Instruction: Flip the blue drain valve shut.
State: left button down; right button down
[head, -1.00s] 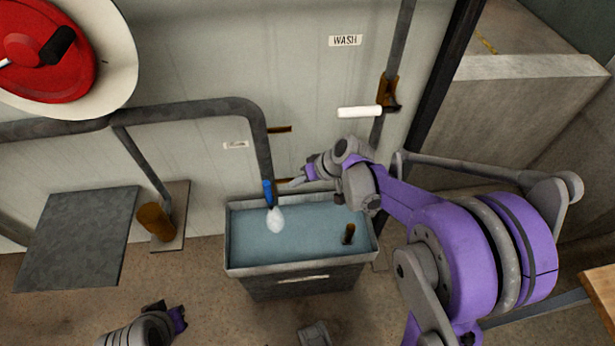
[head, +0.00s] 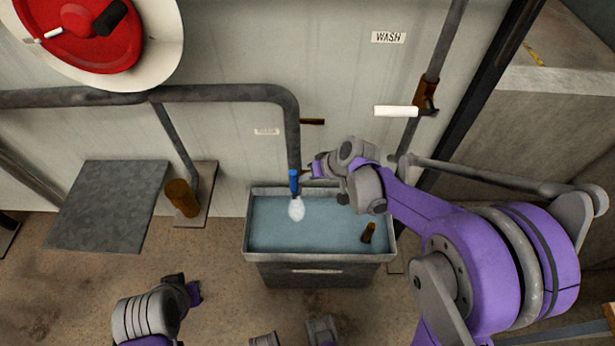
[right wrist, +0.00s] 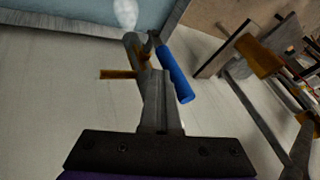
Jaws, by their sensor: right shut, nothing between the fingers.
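The blue drain valve handle (head: 294,182) is at the lower end of the grey drain pipe (head: 292,135), roughly in line with it. White water (head: 296,209) shows below it, over the basin. The right wrist view shows the blue handle (right wrist: 175,73) just right of my fingers. My right gripper (head: 306,174) is shut and empty, right beside the handle; whether it touches is unclear. Its fingers (right wrist: 158,85) also show in the right wrist view. My left gripper (head: 194,291) is low at the left, away from the valve; its jaws are unclear.
The water-filled basin (head: 252,242) stands under the pipe. A brown stub (head: 368,232) rises at its right side. Open floor lies in front.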

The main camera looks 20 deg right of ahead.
jog(key=shift+a+r, duration=0.1)
jog(key=shift+a, duration=0.2)
jog(key=w+a+f+n+g+h+b, duration=0.1)
jog(key=a+f+h+b, duration=0.1)
jog(key=a+h, duration=0.3)
jog(key=w+a+f+g+h+b, duration=0.2)
jog(key=a+f+h, duration=0.3)
jog(key=a, duration=0.3)
jog(key=shift+w+f+n+h+b, duration=0.2)
jog(key=shift+w+n+h+b, duration=0.15)
jog(key=shift+h+b, duration=0.25)
